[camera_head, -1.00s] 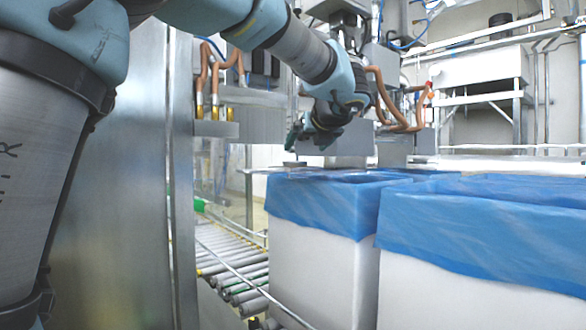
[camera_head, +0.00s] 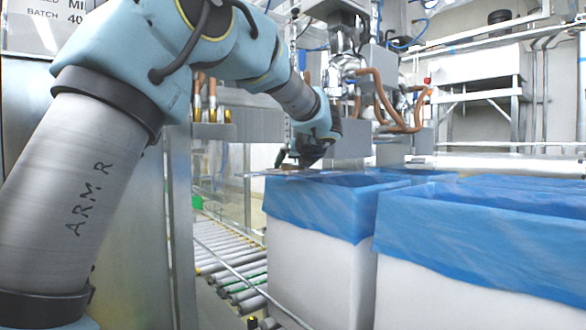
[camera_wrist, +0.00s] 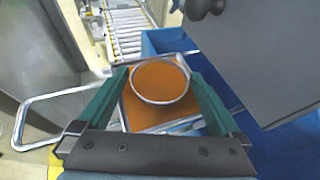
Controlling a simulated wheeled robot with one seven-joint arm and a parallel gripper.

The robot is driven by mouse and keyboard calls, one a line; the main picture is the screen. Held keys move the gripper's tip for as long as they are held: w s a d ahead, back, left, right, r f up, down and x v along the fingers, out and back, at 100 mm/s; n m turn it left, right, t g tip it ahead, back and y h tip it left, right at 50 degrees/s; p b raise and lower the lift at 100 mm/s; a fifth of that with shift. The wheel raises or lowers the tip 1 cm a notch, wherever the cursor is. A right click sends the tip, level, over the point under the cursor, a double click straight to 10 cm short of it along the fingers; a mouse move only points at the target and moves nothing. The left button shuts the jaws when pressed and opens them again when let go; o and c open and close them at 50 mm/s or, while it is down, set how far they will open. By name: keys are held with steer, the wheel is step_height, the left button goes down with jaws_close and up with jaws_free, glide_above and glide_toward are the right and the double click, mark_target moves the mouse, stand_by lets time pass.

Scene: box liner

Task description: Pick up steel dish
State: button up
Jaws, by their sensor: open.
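The steel dish (camera_wrist: 160,82) is round with a thin shiny rim and an orange-brown inside. In the wrist view it rests on a square orange-brown surface with a pale metal edge (camera_wrist: 136,114). My gripper (camera_wrist: 157,88) is open, with one green finger on each side of the dish. I cannot tell whether either finger touches it. In the head view my gripper (camera_head: 286,158) is low over a thin flat plate (camera_head: 262,172) by the near box's back edge; the dish cannot be made out there.
White boxes with blue liners (camera_head: 320,208) stand to the right. A roller conveyor (camera_head: 232,262) runs to their left. A metal loop handle (camera_wrist: 22,118) sticks out left in the wrist view. A grey panel with a dark knob (camera_wrist: 205,6) is close on the right.

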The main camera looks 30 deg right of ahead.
steer(key=c, duration=1.2)
steer(key=shift+o, duration=0.2)
steer(key=shift+r, duration=0.1)
